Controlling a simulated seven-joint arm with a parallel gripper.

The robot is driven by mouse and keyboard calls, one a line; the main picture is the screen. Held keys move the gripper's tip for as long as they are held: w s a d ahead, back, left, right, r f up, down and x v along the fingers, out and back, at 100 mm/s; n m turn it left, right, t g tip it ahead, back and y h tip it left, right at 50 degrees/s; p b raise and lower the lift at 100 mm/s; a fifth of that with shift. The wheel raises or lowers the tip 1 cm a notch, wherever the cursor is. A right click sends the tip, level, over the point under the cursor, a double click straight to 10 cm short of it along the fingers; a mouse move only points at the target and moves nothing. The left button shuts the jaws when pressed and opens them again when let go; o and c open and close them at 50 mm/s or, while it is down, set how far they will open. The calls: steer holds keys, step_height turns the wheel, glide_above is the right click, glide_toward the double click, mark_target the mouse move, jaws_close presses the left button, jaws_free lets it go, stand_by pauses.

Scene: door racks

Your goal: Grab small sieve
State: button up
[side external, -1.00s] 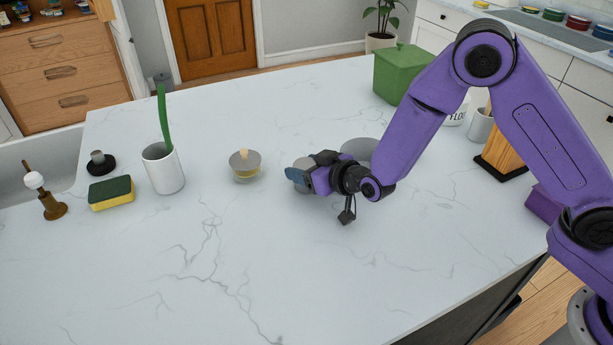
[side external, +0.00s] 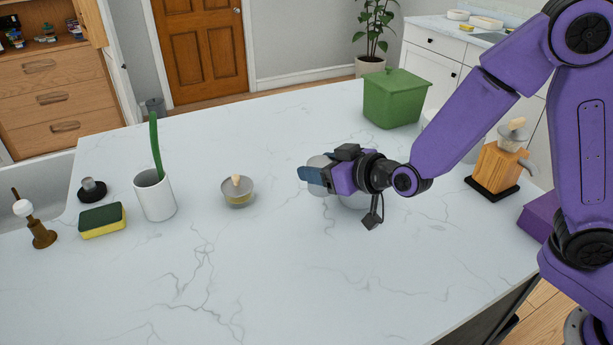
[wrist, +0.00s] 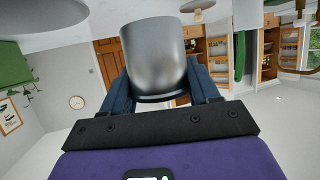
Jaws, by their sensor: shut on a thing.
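My gripper (side external: 316,177) is raised above the counter, its blue fingers pointing left in the side view. In the wrist view the two blue fingers are on either side of a smooth grey metal cylinder (wrist: 156,50) and grip it. In the side view the held metal piece (side external: 318,162) is mostly hidden behind the fingers. No mesh shows on it, so I cannot tell whether it is the small sieve. A pale round thing (side external: 354,201) shows partly below my gripper on the counter.
A small bowl-like thing with a pale knob (side external: 238,193) stands left of my gripper. Farther left are a white cup (side external: 156,198) and a sponge (side external: 102,221). A green canister (side external: 392,100) stands behind, a wooden block (side external: 496,168) to the right. The front counter (side external: 300,285) is clear.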

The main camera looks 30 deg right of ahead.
steer(key=d+v, duration=0.1)
steer(key=v, duration=0.7)
steer(key=shift+d+r, duration=0.15)
steer(key=shift+r, duration=0.1)
